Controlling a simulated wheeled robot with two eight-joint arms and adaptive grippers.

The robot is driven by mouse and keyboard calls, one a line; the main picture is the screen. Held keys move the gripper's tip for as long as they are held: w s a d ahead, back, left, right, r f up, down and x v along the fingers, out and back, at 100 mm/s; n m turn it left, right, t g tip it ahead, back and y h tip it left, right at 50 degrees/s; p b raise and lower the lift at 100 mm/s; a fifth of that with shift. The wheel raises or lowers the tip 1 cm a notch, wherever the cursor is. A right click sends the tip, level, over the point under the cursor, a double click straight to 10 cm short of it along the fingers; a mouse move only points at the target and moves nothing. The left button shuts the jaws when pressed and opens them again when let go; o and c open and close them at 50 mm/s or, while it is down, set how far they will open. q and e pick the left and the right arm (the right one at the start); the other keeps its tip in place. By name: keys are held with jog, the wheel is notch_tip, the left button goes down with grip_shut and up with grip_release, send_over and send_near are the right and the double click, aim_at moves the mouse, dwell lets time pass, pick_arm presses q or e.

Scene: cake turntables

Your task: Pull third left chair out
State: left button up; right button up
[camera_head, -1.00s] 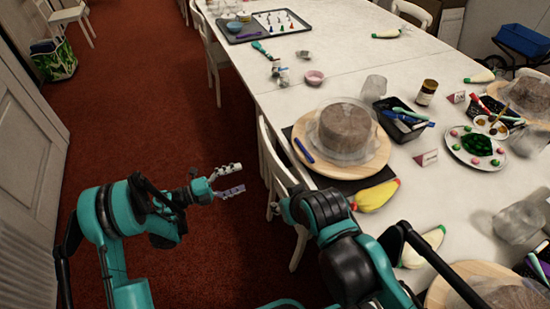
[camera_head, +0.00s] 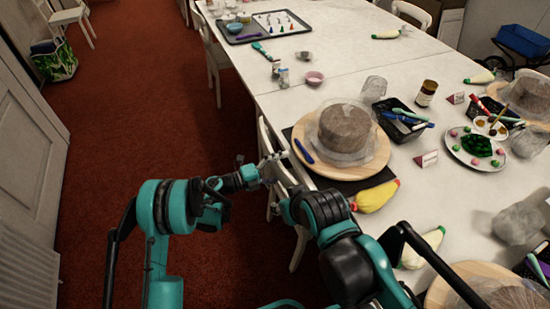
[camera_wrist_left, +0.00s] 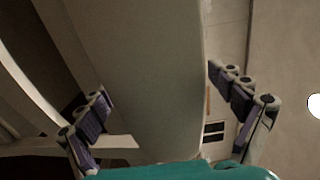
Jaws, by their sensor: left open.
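The white chair (camera_head: 299,248) stands at the left side of the long white table (camera_head: 345,60), close against its edge. My left gripper (camera_head: 273,157) is at the top of this chair's back, partly covering it. In the left wrist view the two purple-padded fingers are spread apart, with a broad pale upright surface (camera_wrist_left: 135,75) between them, likely part of the chair back. I cannot tell whether either finger touches it. My right arm reaches over the near table edge; its gripper is hidden.
A wooden turntable (camera_head: 372,160) with a wrapped brown cake (camera_head: 346,128) sits near the table edge by the chair. A yellow piping bag (camera_head: 375,197) lies in front of it. Another white chair (camera_head: 214,60) stands farther along. Red carpet (camera_head: 150,110) to the left is clear.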

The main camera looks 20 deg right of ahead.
pick_arm(q)
jog(key=c, duration=2)
jog(key=shift+r, duration=0.1)
jog(key=shift+c, duration=0.6)
